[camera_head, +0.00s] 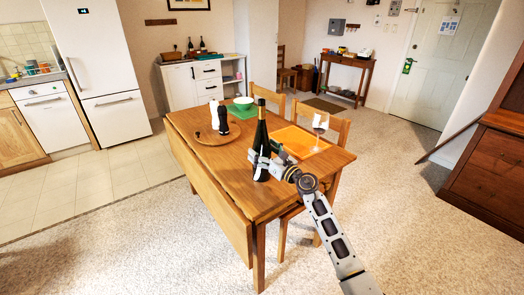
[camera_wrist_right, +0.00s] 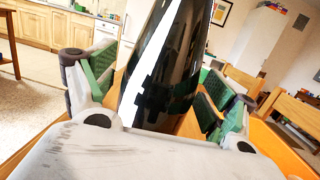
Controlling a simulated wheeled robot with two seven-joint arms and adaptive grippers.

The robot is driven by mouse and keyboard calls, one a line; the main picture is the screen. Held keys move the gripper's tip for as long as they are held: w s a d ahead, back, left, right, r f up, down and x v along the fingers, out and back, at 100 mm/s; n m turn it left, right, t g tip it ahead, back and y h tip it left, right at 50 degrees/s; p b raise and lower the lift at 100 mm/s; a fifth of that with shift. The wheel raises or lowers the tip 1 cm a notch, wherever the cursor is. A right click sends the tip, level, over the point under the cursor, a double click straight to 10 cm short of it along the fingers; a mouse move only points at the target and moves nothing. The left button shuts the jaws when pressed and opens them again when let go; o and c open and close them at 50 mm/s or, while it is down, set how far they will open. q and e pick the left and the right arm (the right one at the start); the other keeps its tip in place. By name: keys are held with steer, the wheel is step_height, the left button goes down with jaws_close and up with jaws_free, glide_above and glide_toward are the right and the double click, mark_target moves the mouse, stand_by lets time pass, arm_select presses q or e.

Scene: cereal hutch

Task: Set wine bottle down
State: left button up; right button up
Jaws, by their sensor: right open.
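The dark wine bottle (camera_head: 261,141) stands upright at the near edge of the wooden table (camera_head: 205,172). My right gripper (camera_head: 266,161) is at the bottle's lower part, with its fingers on either side. In the right wrist view the bottle (camera_wrist_right: 165,70) fills the space between the green-padded fingers of my right gripper (camera_wrist_right: 155,95). The jaws are open around the bottle; whether a pad touches it I cannot tell. My left gripper is not in view.
On the table stand a round wooden tray (camera_head: 205,139) with a white and a black mill (camera_head: 223,120), a white bowl (camera_head: 243,102) on a green mat, and a wine glass (camera_head: 320,125) on an orange placemat (camera_head: 295,138). Chairs (camera_head: 330,125) stand along the far side.

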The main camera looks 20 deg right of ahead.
steer(key=v, duration=1.1)
steer(key=shift+s+d, duration=0.15)
steer(key=shift+s, duration=0.15)
